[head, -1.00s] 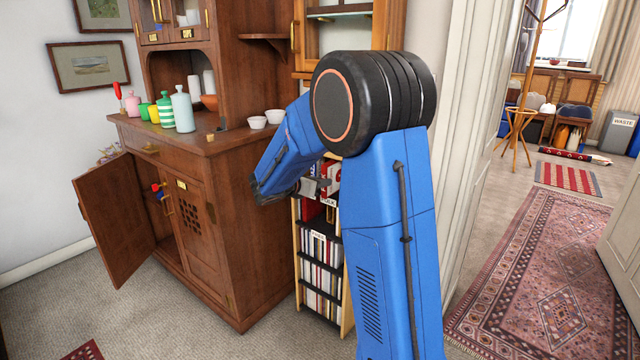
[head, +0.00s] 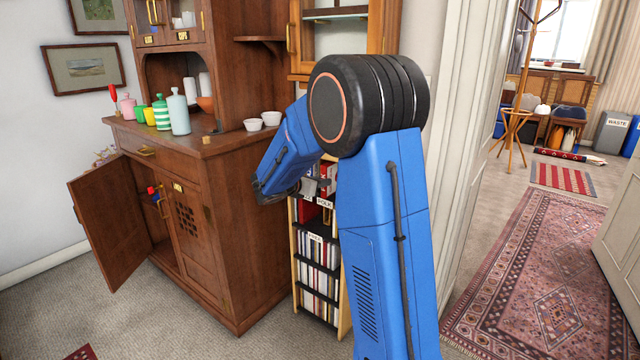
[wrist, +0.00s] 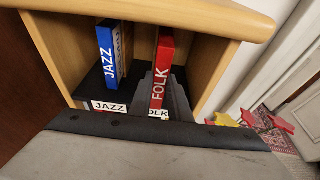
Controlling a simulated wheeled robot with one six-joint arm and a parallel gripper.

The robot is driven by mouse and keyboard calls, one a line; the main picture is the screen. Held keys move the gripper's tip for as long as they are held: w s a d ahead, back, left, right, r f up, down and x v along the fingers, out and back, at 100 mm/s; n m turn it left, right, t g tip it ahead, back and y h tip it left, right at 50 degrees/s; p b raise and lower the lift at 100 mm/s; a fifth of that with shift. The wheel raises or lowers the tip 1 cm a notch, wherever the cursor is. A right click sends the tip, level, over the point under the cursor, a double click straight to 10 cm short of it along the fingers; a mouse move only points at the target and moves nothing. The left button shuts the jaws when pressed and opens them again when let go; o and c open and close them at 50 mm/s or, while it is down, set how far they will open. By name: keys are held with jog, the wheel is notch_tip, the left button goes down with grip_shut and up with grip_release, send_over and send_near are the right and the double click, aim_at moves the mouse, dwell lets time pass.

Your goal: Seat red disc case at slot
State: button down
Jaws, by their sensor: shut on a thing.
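The red disc case (wrist: 161,72), marked FOLK, stands upright in the top compartment of the shelf unit in the wrist view, at the FOLK label (wrist: 157,114) on the shelf edge. My gripper (wrist: 165,97) is shut on it, with dark fingers beside its lower part. The case's lower end and the slot itself are partly hidden by the gripper. A blue case (wrist: 110,55), marked JAZZ, stands upright to the left, behind a JAZZ label (wrist: 109,106). In the head view my gripper (head: 314,187) is at the top of the shelf unit, mostly hidden behind my arm.
The shelf unit (head: 296,272) holds rows of cases on its lower shelves. A brown cabinet (head: 232,240) with an open door (head: 108,215) stands close on its left. A white door frame (head: 460,130) is on its right. The pale wooden side walls and top enclose the compartment.

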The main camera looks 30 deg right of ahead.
jog(key=shift+w+d, duration=0.35)
jog(key=shift+d, duration=0.5)
jog(key=shift+w+d, duration=0.3)
jog(key=shift+d, duration=0.5)
jog(key=c, duration=1.6)
grip_release()
jog(key=shift+o, duration=0.2)
jog(key=v, duration=1.7)
jog(key=shift+r, duration=0.15)
jog(key=shift+s+a, duration=0.15)
